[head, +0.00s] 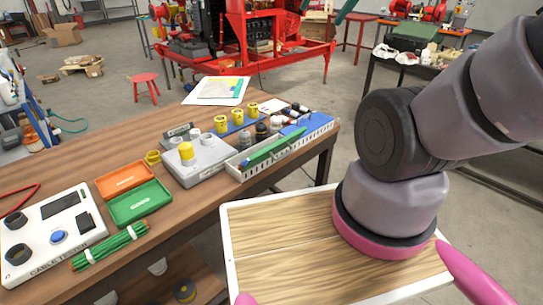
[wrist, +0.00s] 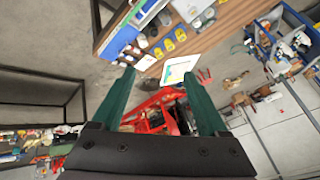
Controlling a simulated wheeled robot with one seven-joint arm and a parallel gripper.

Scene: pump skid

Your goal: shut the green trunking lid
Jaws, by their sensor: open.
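The green trunking lid (head: 274,147) is a long narrow strip at the slotted grey trunking (head: 240,173) along the right edge of the wooden bench in the head view. The lid looks tilted up from the trunking, though its hinge line is too small to make out. The trunking shows in part at the top of the wrist view (wrist: 112,32). My gripper (wrist: 159,73) shows in the wrist view with its two dark green fingers wide apart and nothing between them. It is apart from the lid. My gripper's fingers are out of sight in the head view.
On the bench (head: 85,160) a grey box with a yellow knob (head: 190,158) stands left of the trunking. Yellow cups (head: 237,116), an orange tray (head: 125,179), a green tray (head: 138,203) and a cable tester (head: 50,232) also stand there.

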